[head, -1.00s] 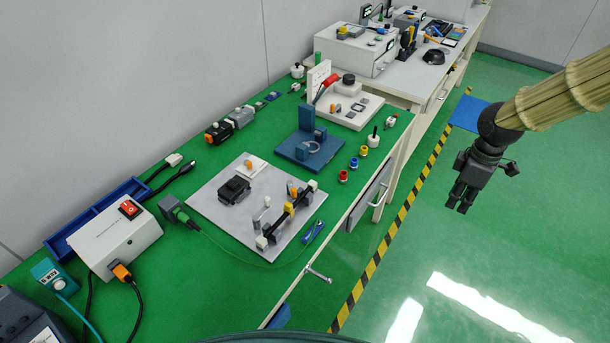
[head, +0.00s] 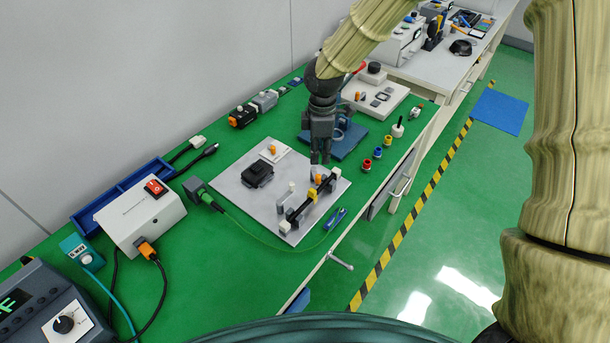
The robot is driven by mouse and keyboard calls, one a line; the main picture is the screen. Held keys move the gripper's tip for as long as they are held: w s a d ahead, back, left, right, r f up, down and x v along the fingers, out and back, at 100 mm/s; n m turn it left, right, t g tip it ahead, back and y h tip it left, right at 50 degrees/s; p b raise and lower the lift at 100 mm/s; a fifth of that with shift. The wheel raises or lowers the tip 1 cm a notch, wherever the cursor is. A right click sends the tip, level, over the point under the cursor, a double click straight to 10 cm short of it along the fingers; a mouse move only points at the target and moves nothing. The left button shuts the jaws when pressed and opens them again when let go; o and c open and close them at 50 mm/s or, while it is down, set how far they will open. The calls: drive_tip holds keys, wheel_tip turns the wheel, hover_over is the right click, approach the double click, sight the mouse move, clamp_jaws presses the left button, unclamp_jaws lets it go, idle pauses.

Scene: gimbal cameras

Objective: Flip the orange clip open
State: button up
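A small orange clip (head: 318,179) stands on the light grey plate (head: 240,192), at the far end of a black bar (head: 311,203) held by grey supports. A yellow piece (head: 312,195) sits near the bar's middle, and a white piece (head: 285,226) is at its near end. My gripper (head: 320,160) points down just above and behind the orange clip in the picture. Its two dark fingers show a narrow gap and hold nothing visible. Whether a fingertip touches the clip cannot be told. The clip's finer shape is too small to make out.
A black block (head: 257,174) and a small card with another orange piece (head: 272,149) are on the same plate. A blue stand (head: 352,140) is close behind my gripper. Red and yellow connectors (head: 366,165) stand to its right. A green cable (head: 240,232) runs along the plate's near side.

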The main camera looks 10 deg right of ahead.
sight(319, 175)
drive_tip(key=shift+f+p, duration=1.05)
drive_tip(key=shift+f, duration=3.95)
